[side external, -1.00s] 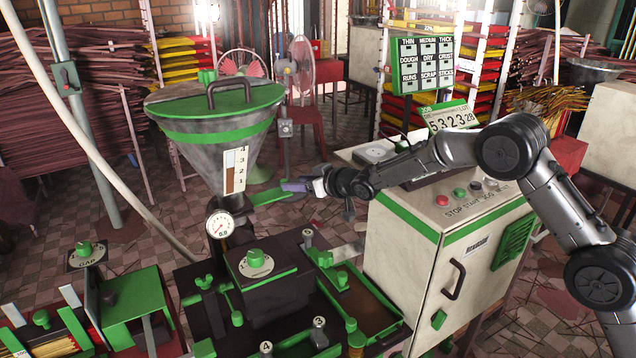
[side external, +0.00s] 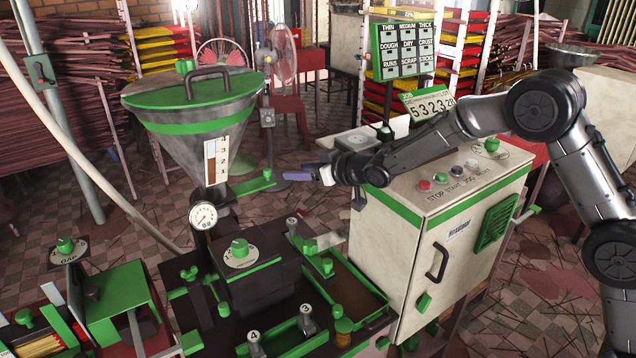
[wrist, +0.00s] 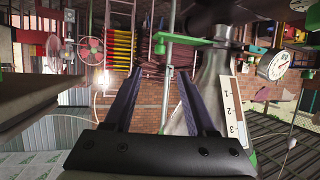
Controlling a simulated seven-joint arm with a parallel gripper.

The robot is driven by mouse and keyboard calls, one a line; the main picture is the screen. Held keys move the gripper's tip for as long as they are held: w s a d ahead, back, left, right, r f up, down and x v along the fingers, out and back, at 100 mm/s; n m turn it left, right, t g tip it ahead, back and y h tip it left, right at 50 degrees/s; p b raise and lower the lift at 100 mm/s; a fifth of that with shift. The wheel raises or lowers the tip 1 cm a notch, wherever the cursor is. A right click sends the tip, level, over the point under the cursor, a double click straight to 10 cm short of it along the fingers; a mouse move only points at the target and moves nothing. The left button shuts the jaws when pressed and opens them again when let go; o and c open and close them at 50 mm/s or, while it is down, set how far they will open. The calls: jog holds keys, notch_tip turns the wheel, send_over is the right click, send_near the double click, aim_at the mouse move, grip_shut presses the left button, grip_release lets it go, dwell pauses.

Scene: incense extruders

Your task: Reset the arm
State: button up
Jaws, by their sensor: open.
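My gripper (side external: 300,177) is beside the cone-shaped hopper (side external: 205,140), to its right, in the side external view. It points left and its fingers are close to the hopper's green lever (side external: 245,188); I cannot tell whether they touch it. In the wrist view my gripper (wrist: 155,85) has its two dark fingers apart with nothing held between them. The hopper's level scale (wrist: 232,112) and the round gauge (wrist: 272,66) show to the right of the fingers there.
The white control cabinet (side external: 440,235) with buttons stands under my arm. The extruder block (side external: 250,285) with knobs and a tray (side external: 340,290) sits below. Fans (side external: 280,55) and stacked incense racks (side external: 60,95) are behind. Tiled floor shows between hopper and cabinet.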

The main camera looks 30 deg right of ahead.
jog(key=shift+r, duration=0.1)
jog(key=s+d+r+t, duration=0.1)
jog(key=s+d+r, duration=0.1)
jog(key=r, duration=0.5)
jog(key=s+d+r+t, duration=0.1)
jog(key=s+r, duration=0.1)
jog(key=r, duration=0.5)
jog(key=s+d+r+m+h, duration=0.1)
jog(key=s+d+r, duration=0.25)
jog(key=s, duration=0.35)
jog(key=s+d+r+m+h, duration=0.1)
jog(key=s+d+r+h, duration=0.1)
jog(key=s+r, duration=0.35)
jog(key=s+d+f+m+g+h, duration=0.1)
jog(key=s+d+f+g, duration=0.15)
jog(key=s, duration=0.65)
jog(key=s+d+f+g, duration=0.1)
jog(key=s+f, duration=0.2)
jog(key=s, duration=0.6)
jog(key=s+f+g, duration=0.6)
jog(key=s+f, duration=0.6)
jog(key=s, duration=0.2)
jog(key=shift+a+f, duration=0.15)
jog(key=shift+a, duration=0.2)
jog(key=shift+w, duration=0.1)
